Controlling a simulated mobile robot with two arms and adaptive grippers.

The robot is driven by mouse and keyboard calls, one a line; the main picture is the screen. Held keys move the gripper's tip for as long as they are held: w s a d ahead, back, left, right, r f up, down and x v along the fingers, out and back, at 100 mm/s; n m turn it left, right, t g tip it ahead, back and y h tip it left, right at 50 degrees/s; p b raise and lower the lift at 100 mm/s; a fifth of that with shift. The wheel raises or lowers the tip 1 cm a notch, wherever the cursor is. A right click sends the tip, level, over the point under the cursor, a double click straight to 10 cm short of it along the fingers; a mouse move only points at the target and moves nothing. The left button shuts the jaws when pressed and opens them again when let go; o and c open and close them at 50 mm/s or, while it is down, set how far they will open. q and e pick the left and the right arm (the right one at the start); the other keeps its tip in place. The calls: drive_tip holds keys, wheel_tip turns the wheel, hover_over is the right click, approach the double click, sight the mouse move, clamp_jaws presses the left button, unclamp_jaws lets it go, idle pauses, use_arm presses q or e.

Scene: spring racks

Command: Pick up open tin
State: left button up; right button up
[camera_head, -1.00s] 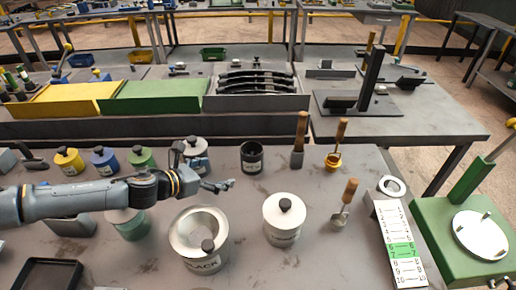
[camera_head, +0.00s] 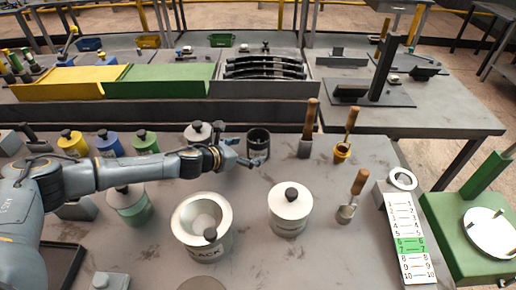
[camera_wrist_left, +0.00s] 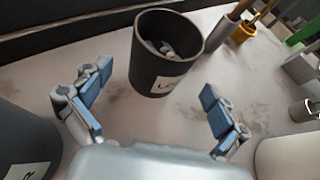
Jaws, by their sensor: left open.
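The open tin is a dark, lidless cylinder (camera_head: 258,146) with a pale label, standing upright at the back middle of the grey table in the head view. In the left wrist view the open tin (camera_wrist_left: 166,55) stands just beyond the fingertips, with some small grey things visible inside. My left gripper (camera_head: 250,160) reaches in from the left, close to the tin's front. In the left wrist view my left gripper (camera_wrist_left: 152,100) is open, its blue-padded fingers spread wider than the tin, with nothing between them. My right gripper is not in view.
A lidded white tin (camera_head: 290,212) and a wide tin marked BLACK (camera_head: 186,215) stand in front. Wooden-handled tools (camera_head: 310,125) stand right of the open tin. Yellow, blue and green lidded tins line the left. A numbered strip (camera_head: 408,240) lies at right.

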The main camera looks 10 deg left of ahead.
sight(249, 149)
use_arm(q)
drive_tip(key=x, duration=0.3)
drive_tip(key=shift+w+f, duration=0.3)
drive_tip(key=shift+w, duration=0.05)
drive_tip(key=shift+s+r, duration=0.1)
drive_tip(key=shift+c, duration=0.9)
drive_tip(key=c, duration=1.3)
drive_tip(key=shift+r, duration=0.1)
